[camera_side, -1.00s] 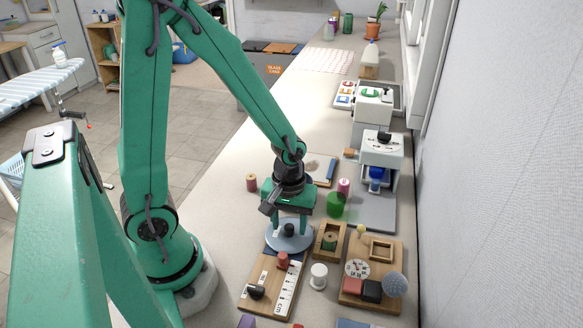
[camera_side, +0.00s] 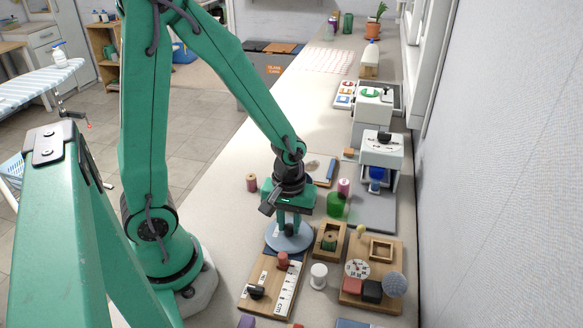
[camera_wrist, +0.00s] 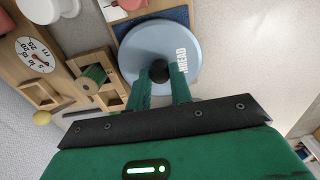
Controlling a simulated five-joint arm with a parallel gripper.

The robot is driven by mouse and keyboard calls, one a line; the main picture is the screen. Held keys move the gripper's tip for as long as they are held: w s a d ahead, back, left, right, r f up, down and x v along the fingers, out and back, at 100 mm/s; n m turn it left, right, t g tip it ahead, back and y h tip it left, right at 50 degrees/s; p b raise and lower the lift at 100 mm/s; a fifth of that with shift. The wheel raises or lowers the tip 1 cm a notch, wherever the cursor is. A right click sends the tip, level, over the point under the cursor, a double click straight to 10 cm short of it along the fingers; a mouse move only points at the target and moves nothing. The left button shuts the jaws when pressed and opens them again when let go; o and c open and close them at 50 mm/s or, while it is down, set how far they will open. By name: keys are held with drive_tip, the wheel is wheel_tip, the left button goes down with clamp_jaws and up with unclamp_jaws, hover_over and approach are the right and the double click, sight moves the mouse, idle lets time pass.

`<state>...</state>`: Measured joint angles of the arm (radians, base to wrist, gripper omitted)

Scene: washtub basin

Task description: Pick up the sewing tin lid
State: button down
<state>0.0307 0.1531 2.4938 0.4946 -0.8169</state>
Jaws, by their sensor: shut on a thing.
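The sewing tin lid (camera_side: 289,242) is a round grey-blue disc with a dark knob in its middle. In the wrist view the lid (camera_wrist: 138,43) shows white lettering that reads "THREAD" near its rim. My gripper (camera_side: 289,226) points down over the lid's centre, and its green fingers (camera_wrist: 162,82) are closed on the dark knob (camera_wrist: 159,70). The knob is mostly covered by the fingers in the side view. What lies under the lid is hidden, and I cannot tell whether the lid is clear of the surface below.
A wooden board with a ruler scale (camera_side: 270,283) lies just in front of the lid. A wooden box with a green spool (camera_side: 329,241) stands close right. A white spool (camera_side: 318,276) and a board with a dial (camera_side: 358,268) are nearby. Green jar (camera_side: 336,205) stands behind.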

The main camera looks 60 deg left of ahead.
drive_tip(key=shift+r, duration=0.15)
drive_tip(key=shift+r, duration=1.45)
drive_tip(key=s+d+r, duration=0.6)
drive_tip(key=d+r, duration=0.1)
drive_tip(key=d, duration=0.2)
drive_tip(key=shift+s+d+r, duration=0.2)
drive_tip(key=shift+d+r, duration=0.2)
drive_tip(key=shift+w, duration=0.15)
drive_tip(key=n, duration=0.3)
approach(289, 226)
drive_tip(key=w+r, duration=0.4)
drive_tip(key=w+a+n, duration=0.3)
drive_tip(key=a, duration=0.9)
drive_tip(key=shift+w+f, duration=0.4)
